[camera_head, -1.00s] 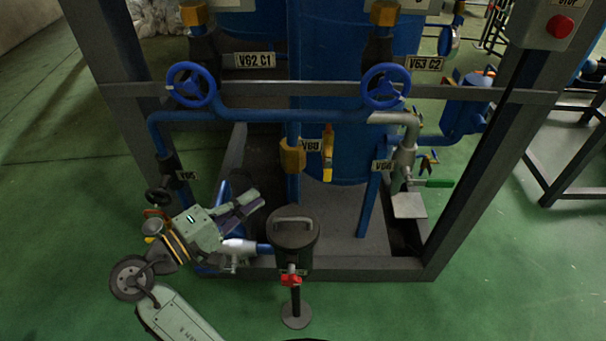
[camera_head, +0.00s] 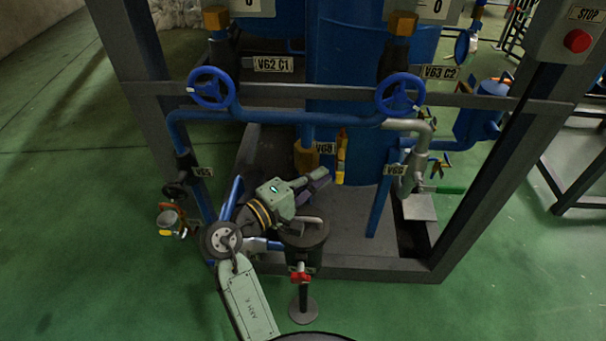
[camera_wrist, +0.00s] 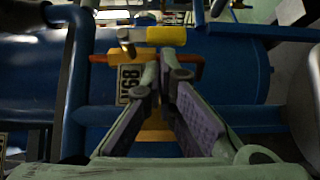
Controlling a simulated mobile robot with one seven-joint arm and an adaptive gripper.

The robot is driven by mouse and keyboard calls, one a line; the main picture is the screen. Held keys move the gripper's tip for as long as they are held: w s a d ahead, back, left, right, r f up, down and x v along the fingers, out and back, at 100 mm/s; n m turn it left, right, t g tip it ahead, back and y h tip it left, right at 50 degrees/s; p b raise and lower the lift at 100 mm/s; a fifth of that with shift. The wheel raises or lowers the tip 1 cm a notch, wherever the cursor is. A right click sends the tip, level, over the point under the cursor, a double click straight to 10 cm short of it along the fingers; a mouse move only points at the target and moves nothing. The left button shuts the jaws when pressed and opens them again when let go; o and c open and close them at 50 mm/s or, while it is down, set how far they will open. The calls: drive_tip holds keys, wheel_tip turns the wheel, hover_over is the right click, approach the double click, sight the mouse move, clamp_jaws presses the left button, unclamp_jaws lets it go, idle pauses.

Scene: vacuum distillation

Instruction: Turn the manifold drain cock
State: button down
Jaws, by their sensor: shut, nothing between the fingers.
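A brass-coloured cock body (camera_head: 305,158) sits on the pipe below the blue manifold, beside a label (camera_head: 325,148) that seems to read V68. A yellow lever (camera_head: 341,158) hangs upright to its right. The wrist view shows the label upside down (camera_wrist: 130,84) and the yellow lever end (camera_wrist: 166,36) beyond my fingertips. My gripper (camera_head: 325,173) is just below the cock and left of the lever's lower end. In the wrist view my fingers (camera_wrist: 165,76) converge in front of the brass body, shut and empty. They partly hide the body; I cannot tell whether they touch it.
Blue handwheels (camera_head: 211,88) (camera_head: 400,95) stand above the manifold. A dark lidded pot (camera_head: 304,240) is under my wrist. The green floor at the left is open.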

drive_tip(key=shift+d+f+n+t+h+b, duration=0.5)
drive_tip(key=shift+n+b, duration=0.15)
drive_tip(key=shift+n, duration=0.15)
idle(0.5)
drive_tip(key=shift+d+f+n+t+h+b, duration=0.15)
drive_tip(key=shift+d+f+n+t+b, duration=0.15)
drive_tip(key=shift+d+n+t+b, duration=0.25)
drive_tip(key=shift+d+f+n+t+h+b, duration=0.15)
drive_tip(key=shift+d+f+n+t+b, duration=0.2)
drive_tip(key=shift+d+n+b, duration=0.25)
drive_tip(key=shift+d, duration=0.1)
drive_tip(key=v, duration=1.2)
